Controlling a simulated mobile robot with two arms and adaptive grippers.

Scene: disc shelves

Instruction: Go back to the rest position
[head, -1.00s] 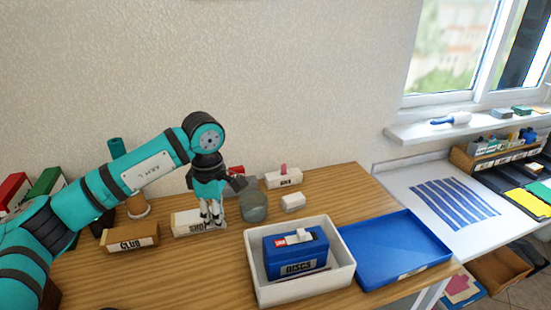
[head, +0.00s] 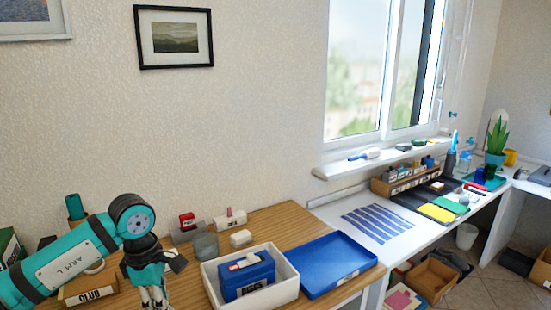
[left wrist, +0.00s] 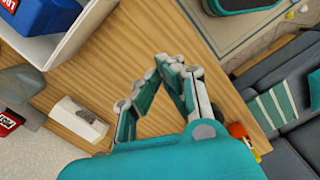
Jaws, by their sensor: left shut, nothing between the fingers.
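My left gripper (head: 153,297) hangs fingers down over the left part of the wooden table (head: 292,213), at the bottom edge of the head view. It is shut and empty; its fingertips meet in the left wrist view (left wrist: 167,62). The blue DISCS box (head: 247,278) sits in a white tray (head: 290,292), to the right of the gripper and apart from it. The CLUB box (head: 85,291) is partly hidden behind my left arm. My right gripper is in neither view.
Beyond is a white desk (head: 350,210) with blue strips. Wood is bare around the fingers in the left wrist view.

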